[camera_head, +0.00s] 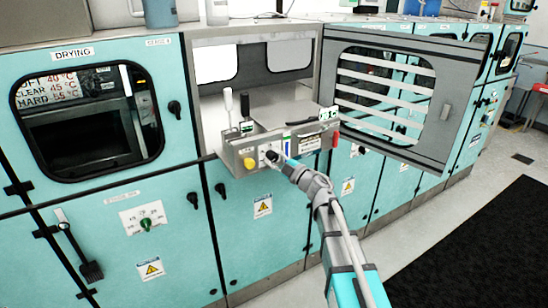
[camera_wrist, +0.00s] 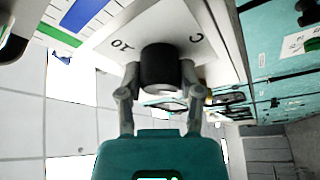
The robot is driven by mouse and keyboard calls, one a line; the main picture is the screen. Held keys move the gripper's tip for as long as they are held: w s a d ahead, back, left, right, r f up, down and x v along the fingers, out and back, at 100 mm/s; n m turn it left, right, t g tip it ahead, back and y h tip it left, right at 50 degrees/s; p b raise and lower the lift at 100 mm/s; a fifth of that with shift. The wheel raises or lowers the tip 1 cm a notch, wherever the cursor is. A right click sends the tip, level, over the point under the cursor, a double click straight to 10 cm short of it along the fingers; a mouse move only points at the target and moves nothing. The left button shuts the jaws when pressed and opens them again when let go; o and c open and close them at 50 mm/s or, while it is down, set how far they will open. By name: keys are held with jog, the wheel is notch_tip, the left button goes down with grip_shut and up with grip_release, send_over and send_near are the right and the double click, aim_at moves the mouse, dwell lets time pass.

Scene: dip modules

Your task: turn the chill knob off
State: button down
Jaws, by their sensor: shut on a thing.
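A black round knob (camera_wrist: 160,68) sits on a white label plate (camera_wrist: 118,40) in the wrist view. Printed letters show upside down on the plate, but I cannot read a full word. My gripper (camera_wrist: 158,78) has one finger on each side of the knob and is shut on it. In the head view my gripper (camera_head: 280,162) reaches the front of the grey control panel (camera_head: 284,172), at the knob (camera_head: 271,157). The fingers partly cover the knob there, and its pointer setting cannot be told.
A yellow button (camera_head: 249,163) is close left of the knob. A white-handled lever (camera_head: 228,100) and a black one (camera_head: 245,106) stand above the panel. An open windowed door (camera_head: 458,100) juts out at the right. A green knob (camera_head: 146,224) is on the lower left cabinet.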

jog(key=shift+c, duration=1.3)
grip_release()
jog(key=shift+m, duration=0.3)
